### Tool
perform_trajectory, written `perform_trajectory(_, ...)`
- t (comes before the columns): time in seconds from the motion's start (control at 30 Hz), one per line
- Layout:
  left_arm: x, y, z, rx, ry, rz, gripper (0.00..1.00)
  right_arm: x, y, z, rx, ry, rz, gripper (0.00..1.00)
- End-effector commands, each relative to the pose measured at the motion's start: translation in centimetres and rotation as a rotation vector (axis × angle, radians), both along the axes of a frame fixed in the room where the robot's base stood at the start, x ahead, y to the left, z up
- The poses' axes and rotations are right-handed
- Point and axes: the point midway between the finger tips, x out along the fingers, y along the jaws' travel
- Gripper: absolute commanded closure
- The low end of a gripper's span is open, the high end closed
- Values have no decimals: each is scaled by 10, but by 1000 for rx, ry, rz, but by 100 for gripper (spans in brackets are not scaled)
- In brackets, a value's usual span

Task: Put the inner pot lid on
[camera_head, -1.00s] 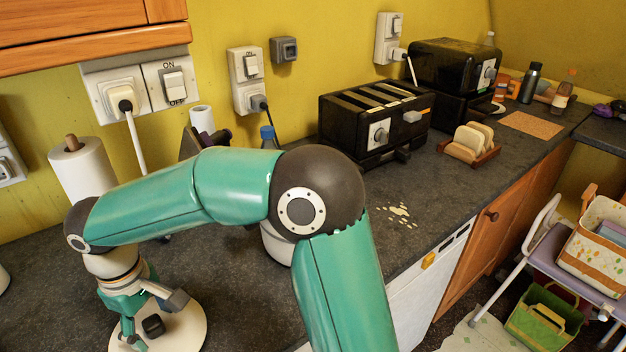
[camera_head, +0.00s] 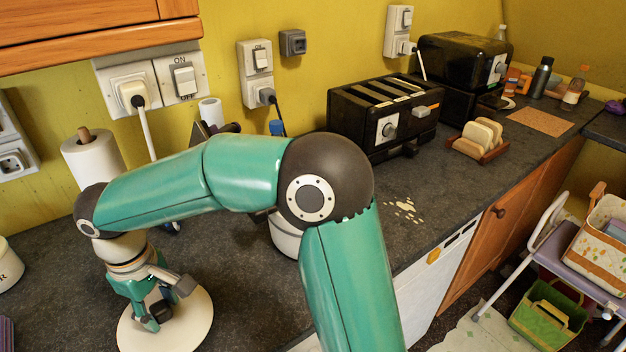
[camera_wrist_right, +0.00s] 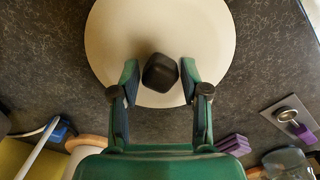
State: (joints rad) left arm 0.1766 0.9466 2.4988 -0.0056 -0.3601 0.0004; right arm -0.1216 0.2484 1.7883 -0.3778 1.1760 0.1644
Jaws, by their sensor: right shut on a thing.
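The lid is a cream disc (camera_head: 192,326) low at the left in the head view, with a dark knob on top. My right gripper (camera_head: 160,308) points down over it and is shut on the knob. In the right wrist view the cream lid (camera_wrist_right: 110,40) fills the top middle, and the gripper's fingers (camera_wrist_right: 159,74) stand on either side of the black knob. Whether the lid touches the counter is unclear. A white round vessel (camera_head: 284,238), perhaps the pot, shows only partly behind my right arm. My left gripper is not in view.
A paper towel roll (camera_head: 92,165) stands behind the gripper. A black toaster (camera_head: 375,120), a toast rack (camera_head: 480,140) and a cork mat (camera_head: 541,121) lie to the right. Pale spots (camera_head: 404,209) mark the worktop (camera_head: 420,180). A white pot (camera_head: 8,268) shows at the left edge.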

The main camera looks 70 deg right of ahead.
Motion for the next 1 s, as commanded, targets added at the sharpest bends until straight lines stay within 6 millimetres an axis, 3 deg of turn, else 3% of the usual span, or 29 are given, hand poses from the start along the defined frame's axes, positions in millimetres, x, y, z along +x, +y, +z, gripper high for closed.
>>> perform_trajectory(0.8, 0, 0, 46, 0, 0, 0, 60, 0, 0, 53, 0, -2, -1, 88)
perform_trajectory(1.0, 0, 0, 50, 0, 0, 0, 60, 0, 0, 58, 0, -2, 0, 88)
